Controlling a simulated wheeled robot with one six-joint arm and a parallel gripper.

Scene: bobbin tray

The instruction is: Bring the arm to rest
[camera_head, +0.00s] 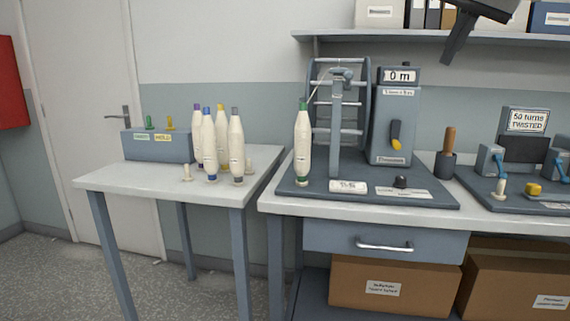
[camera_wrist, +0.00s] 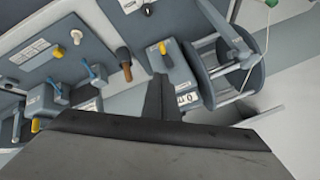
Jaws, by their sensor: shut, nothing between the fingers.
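My gripper (camera_head: 449,57) shows at the top right of the head view, dark grey, in front of the wall shelf and above the workbench. Most of my arm is outside that view. In the wrist view my gripper (camera_wrist: 162,80) has its fingers together with nothing between them. It is in the air and touches nothing that I can see. The wrist view looks down on the bench at a turned angle, with the grey reel with its digital counter (camera_wrist: 185,98) just past the fingertips.
The workbench (camera_head: 450,212) carries the reel (camera_head: 340,115), a green-tipped bobbin (camera_head: 302,145), a wooden-handled tool (camera_head: 449,140) in a holder and a twist tester (camera_head: 527,150). Several bobbins (camera_head: 236,150) stand on the left table (camera_head: 120,180). A shelf (camera_head: 350,34) runs behind my gripper.

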